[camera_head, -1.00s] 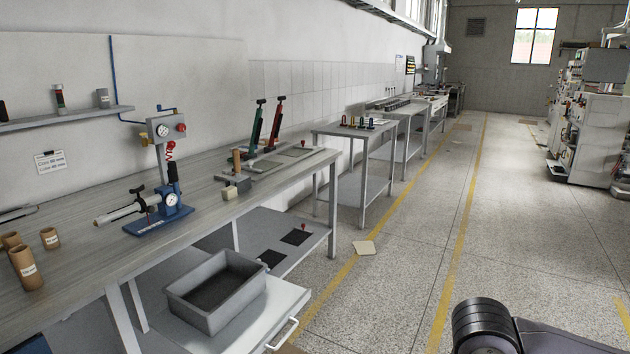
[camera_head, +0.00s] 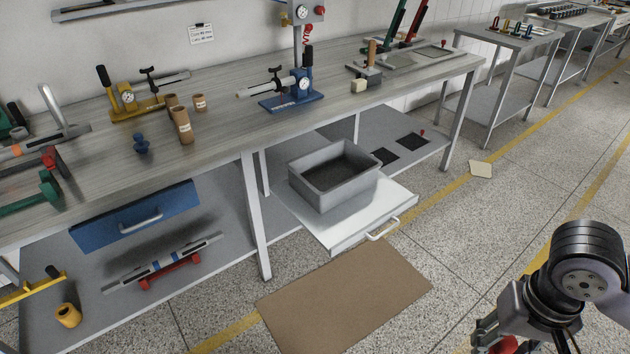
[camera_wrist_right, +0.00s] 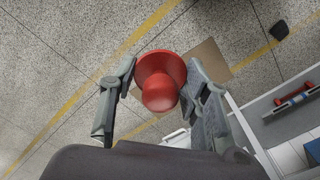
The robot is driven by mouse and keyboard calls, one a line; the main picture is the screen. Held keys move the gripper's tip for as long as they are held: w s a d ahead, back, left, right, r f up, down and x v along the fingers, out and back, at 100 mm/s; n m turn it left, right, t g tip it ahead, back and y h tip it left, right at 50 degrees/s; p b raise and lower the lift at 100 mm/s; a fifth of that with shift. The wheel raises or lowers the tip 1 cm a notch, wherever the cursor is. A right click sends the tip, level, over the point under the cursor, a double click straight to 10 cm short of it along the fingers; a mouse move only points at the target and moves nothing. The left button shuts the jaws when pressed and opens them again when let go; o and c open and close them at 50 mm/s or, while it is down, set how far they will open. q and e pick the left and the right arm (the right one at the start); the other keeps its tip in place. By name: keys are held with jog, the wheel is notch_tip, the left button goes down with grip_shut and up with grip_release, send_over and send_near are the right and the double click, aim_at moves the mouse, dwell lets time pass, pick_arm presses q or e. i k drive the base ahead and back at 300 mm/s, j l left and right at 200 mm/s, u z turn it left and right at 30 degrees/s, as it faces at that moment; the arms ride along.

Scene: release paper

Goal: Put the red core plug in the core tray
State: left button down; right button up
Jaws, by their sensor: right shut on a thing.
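The red core plug (camera_wrist_right: 161,80) is held between the two fingers of my right gripper (camera_wrist_right: 160,92) in the right wrist view, with floor behind it. In the head view my right gripper (camera_head: 505,340) is at the lower right, partly cut off, with a bit of the red plug (camera_head: 492,345) showing at the bottom edge. A grey open tray (camera_head: 325,191), which looks like the core tray, sits on a pulled-out white drawer (camera_head: 352,232) below the bench. Its dark floor looks empty. My right gripper is to the right of it and apart from it. My left gripper is not in view.
The bench (camera_head: 225,120) carries a blue press tool (camera_head: 292,93), brown tubes (camera_head: 183,126) and a blue plug (camera_head: 141,143). A blue drawer (camera_head: 137,214) is under it. A brown mat (camera_head: 345,298) lies on open floor before the white drawer.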

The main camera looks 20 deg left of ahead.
aim_at(328, 186)
jog(key=i+u, duration=0.2)
jog(key=u, duration=0.3)
jog(key=i+u, duration=0.25)
jog(key=u, duration=0.2)
jog(key=i+l+u, duration=0.2)
jog(key=u, duration=0.3)
jog(key=i+l+u, duration=0.1)
jog(key=i+l, duration=0.25)
jog(key=l, duration=0.15)
jog(key=i+l+u, duration=0.1)
jog(key=i+l, duration=0.3)
jog(key=l, duration=0.1)
